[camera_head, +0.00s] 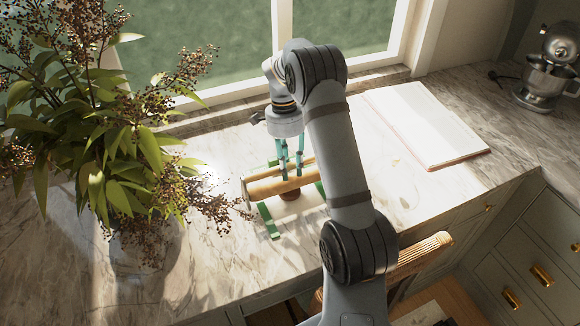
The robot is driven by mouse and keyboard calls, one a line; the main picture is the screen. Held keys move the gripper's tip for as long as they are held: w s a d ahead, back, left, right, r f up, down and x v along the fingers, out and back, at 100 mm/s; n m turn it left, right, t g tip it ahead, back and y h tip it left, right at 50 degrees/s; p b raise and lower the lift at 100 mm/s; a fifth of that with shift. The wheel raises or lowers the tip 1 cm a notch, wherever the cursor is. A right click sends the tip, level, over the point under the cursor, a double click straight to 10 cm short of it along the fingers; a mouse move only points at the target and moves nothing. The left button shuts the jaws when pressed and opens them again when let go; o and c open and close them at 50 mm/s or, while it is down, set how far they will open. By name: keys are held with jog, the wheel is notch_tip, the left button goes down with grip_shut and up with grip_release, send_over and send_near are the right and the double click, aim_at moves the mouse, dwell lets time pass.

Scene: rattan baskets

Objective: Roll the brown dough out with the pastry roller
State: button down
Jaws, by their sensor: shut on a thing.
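The pastry roller (266,188) is a light tan wooden cylinder lying roughly left to right on the counter by the window. My gripper (291,174) reaches down from above with its teal fingers shut on the roller near its middle. The brown dough (291,196) shows as a small dark brown lump just in front of and below the roller. The roller hides part of it, and I cannot tell whether they touch. My arm hides part of the mat's right side.
A leafy plant in a pale pot (138,252) stands on the left, its twigs reaching toward the mat. An open book (425,125) lies at the right. A stand mixer (548,75) is at the far right. The counter (215,285) is bare in front.

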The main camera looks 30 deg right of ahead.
jog(key=shift+f, duration=0.25)
